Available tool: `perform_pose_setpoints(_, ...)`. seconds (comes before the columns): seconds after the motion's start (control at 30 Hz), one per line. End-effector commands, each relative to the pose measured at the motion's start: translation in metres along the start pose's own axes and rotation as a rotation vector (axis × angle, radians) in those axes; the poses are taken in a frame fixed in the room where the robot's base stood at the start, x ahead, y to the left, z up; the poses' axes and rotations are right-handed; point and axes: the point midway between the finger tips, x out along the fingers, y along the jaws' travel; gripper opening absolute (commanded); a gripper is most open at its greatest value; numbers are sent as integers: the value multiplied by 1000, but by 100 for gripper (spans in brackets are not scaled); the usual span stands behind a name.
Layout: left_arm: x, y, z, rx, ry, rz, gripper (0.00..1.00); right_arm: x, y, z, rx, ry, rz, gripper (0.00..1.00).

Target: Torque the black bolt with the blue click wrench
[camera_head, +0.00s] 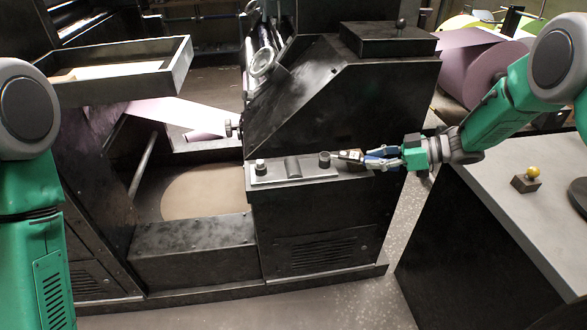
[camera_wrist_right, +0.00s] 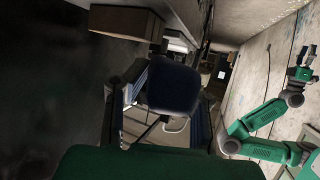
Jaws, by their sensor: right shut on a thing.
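The black bolt (camera_head: 324,160) stands upright at the right part of the control panel on the dark machine. The click wrench (camera_head: 351,156) shows a dark and grey body pointing left from my right gripper (camera_head: 372,157), its tip close to the bolt. I cannot tell if the tip touches the bolt. My right gripper is shut on the wrench. In the right wrist view, a dark blue rounded end (camera_wrist_right: 172,88), probably the wrench handle, lies between the fingers. My left gripper (camera_wrist_right: 303,74) shows small at the right of the wrist view; its finger opening is unclear.
The panel (camera_head: 315,173) also carries a light-topped knob (camera_head: 260,166) and a dark block (camera_head: 292,167). A grey table (camera_head: 510,175) stands at the right with a small box with a yellow ball (camera_head: 526,179). A purple roll (camera_head: 475,72) lies behind. Floor shows between machine and table.

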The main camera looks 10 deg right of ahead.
Motion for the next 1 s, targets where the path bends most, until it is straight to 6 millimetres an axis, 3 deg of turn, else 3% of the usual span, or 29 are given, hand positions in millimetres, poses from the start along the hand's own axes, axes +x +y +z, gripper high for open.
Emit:
perform_pose_setpoints(0.13, 6, 0, 0, 0, 0, 0, 27, 8, 0, -3, -14, 9, -31, 0)
perform_pose_setpoints(1.0, 3, 0, 0, 0, 0, 0, 27, 7, -1, -5, -11, 10, -31, 0)
